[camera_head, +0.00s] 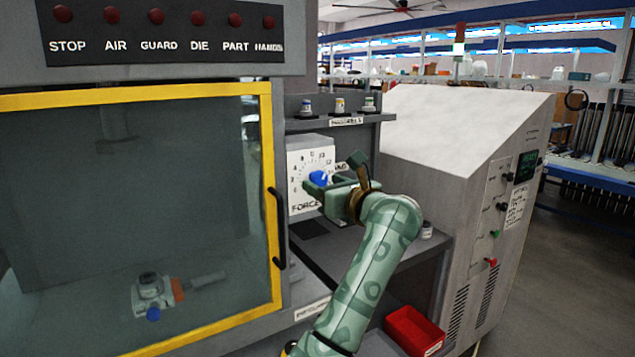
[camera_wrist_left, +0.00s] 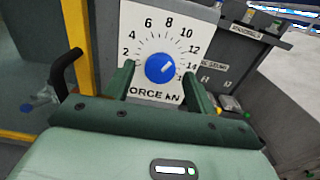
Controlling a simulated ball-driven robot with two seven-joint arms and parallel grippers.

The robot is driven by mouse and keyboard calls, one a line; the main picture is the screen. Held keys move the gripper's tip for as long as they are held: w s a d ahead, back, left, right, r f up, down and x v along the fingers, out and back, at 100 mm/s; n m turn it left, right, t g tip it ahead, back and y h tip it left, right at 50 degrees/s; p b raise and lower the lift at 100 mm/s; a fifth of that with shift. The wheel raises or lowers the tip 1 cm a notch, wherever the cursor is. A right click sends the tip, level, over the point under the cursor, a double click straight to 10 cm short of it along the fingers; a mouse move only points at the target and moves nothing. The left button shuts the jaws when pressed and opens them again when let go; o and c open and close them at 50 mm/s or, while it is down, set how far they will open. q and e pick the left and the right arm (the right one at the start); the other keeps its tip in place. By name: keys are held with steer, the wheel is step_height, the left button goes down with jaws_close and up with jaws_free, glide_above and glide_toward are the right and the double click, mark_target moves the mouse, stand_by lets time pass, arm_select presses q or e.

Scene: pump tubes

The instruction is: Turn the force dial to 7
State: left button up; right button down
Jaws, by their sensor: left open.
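The force dial has a blue knob (camera_wrist_left: 160,68) on a white plate (camera_wrist_left: 143,20) with black numbers. It also shows in the head view as a blue knob (camera_head: 319,178) on a white plate (camera_head: 309,155). A pale mark on the knob points up and right, roughly towards 12; I cannot read it exactly. My left gripper (camera_head: 334,184) is at the dial. In the left wrist view, the open left gripper (camera_wrist_left: 158,78) has one finger on each side of the knob. Whether the fingers touch it I cannot tell. My right gripper is not in view.
A yellow-framed door (camera_head: 268,190) with a black handle (camera_head: 277,228) stands left of the dial. A shelf (camera_head: 350,120) with several small parts is above it. A red bin (camera_head: 413,330) sits below right. A grey cabinet (camera_head: 460,130) stands to the right.

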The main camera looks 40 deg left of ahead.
arm_select(q)
steer(key=shift+a, duration=0.15)
steer(key=shift+r, duration=0.1)
steer(key=shift+c, duration=0.7)
steer(key=c, duration=0.9)
steer(key=shift+o, duration=0.2)
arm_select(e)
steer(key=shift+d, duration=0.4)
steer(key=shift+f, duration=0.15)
